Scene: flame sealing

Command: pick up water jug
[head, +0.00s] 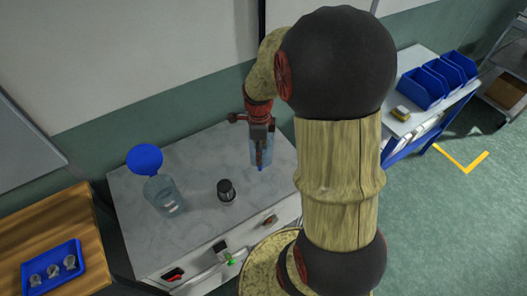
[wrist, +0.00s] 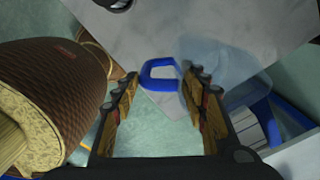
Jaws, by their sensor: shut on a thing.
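The water jug (head: 268,148) is clear and bluish, near the right back part of the grey worktop. My gripper (head: 261,152) points down at it and partly covers it. In the wrist view, my gripper (wrist: 161,78) has its fingertips on either side of a blue loop handle, and the clear body of the jug (wrist: 215,58) lies just right of it. The gripper is shut on the jug. I cannot tell whether the jug's base touches the worktop.
A clear container with a round blue lid (head: 145,158) stands at the left of the worktop (head: 190,160). A small dark-topped jar (head: 226,191) stands in the middle. A blue tray (head: 52,268) lies on a wooden table at lower left. Blue bins (head: 425,86) stand on a bench at right.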

